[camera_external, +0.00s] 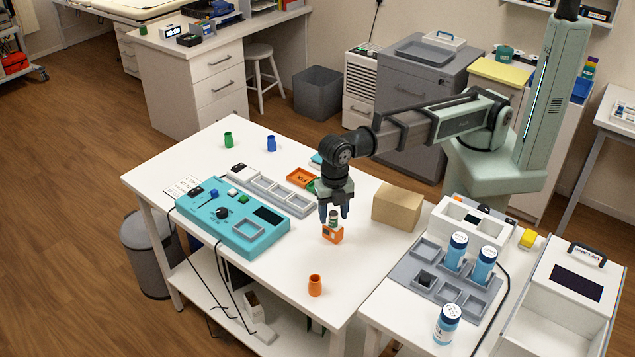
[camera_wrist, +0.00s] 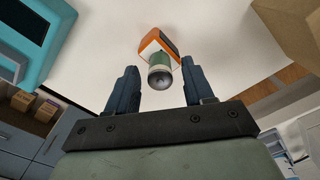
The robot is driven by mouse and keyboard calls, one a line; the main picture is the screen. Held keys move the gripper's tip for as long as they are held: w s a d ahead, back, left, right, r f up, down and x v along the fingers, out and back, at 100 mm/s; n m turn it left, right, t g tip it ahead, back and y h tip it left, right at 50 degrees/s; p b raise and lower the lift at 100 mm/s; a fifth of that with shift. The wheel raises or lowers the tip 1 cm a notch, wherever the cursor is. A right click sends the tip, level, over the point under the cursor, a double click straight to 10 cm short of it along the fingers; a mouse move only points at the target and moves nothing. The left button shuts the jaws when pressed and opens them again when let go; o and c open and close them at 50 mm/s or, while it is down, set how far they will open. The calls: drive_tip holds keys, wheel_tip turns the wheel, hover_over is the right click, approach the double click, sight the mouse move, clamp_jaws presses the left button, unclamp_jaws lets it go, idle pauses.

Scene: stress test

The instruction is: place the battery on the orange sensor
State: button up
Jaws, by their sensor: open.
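The orange sensor (camera_external: 332,234), a small orange and white block with a dark face, stands on the white table below my gripper (camera_external: 334,212). It also shows in the wrist view (camera_wrist: 156,42). The battery (camera_external: 333,216), a small green cylinder with a dark end, stands upright on top of the sensor. In the wrist view the battery (camera_wrist: 159,67) overlaps the sensor, its grey round end facing the camera. My gripper (camera_wrist: 155,88) is open, with one finger on each side of the battery and a visible gap to both.
A cardboard box (camera_external: 397,207) stands close to the right of my gripper. A teal device (camera_external: 233,223) and a grey tray (camera_external: 272,191) lie to the left. An orange cup (camera_external: 315,285) stands nearer the front edge. The table between these is clear.

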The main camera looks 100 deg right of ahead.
sight(333, 212)
wheel_tip(333, 212, up, 12)
drive_tip(key=shift+f, duration=0.25)
idle(0.3)
idle(0.3)
